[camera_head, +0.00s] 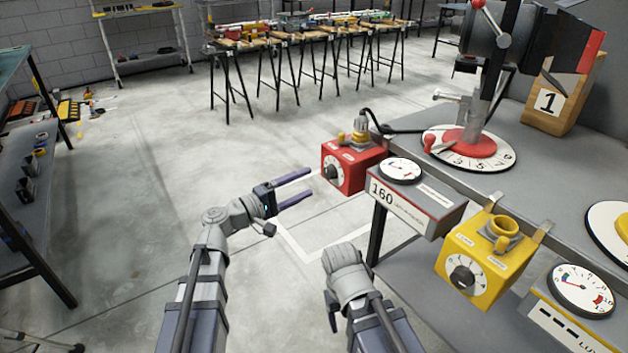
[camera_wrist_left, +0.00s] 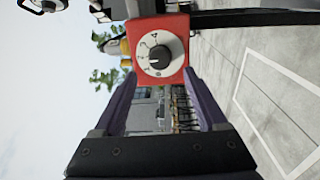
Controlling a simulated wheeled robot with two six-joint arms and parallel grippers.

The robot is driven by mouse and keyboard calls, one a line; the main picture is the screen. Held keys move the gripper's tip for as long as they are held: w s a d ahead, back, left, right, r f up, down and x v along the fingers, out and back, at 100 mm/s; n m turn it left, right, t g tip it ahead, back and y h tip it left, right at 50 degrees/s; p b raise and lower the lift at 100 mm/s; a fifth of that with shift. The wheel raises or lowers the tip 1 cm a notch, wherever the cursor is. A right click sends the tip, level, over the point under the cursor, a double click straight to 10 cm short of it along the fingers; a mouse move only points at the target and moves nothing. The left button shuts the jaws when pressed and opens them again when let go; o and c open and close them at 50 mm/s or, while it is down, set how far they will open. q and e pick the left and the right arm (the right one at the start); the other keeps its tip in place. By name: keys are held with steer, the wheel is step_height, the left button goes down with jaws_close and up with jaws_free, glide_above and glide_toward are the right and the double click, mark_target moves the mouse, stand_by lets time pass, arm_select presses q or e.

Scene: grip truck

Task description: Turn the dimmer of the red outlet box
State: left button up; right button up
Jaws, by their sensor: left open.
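The red outlet box (camera_head: 350,166) hangs at the left end of the grey bench. Its dimmer is a dark knob (camera_head: 332,172) on a white dial on the front face. In the left wrist view the red box (camera_wrist_left: 143,72) and the knob (camera_wrist_left: 160,61) lie ahead, past the fingertips. My left gripper (camera_head: 309,185) is open and empty, just left of the box, with its fingers pointing at the dial. In the left wrist view a gap between the fingers (camera_wrist_left: 160,92) and the knob seems to remain. My right arm shows low in the middle; its gripper cannot be made out.
A yellow outlet box (camera_head: 480,262) and a meter marked 160 (camera_head: 413,204) are mounted along the bench edge (camera_head: 520,205) to the right. A red-based turntable (camera_head: 468,147) stands on the bench. The floor left of the box is clear.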

arm_select(q)
steer(key=v, duration=0.2)
steer(key=shift+s+a, duration=0.15)
steer(key=shift+a, duration=0.1)
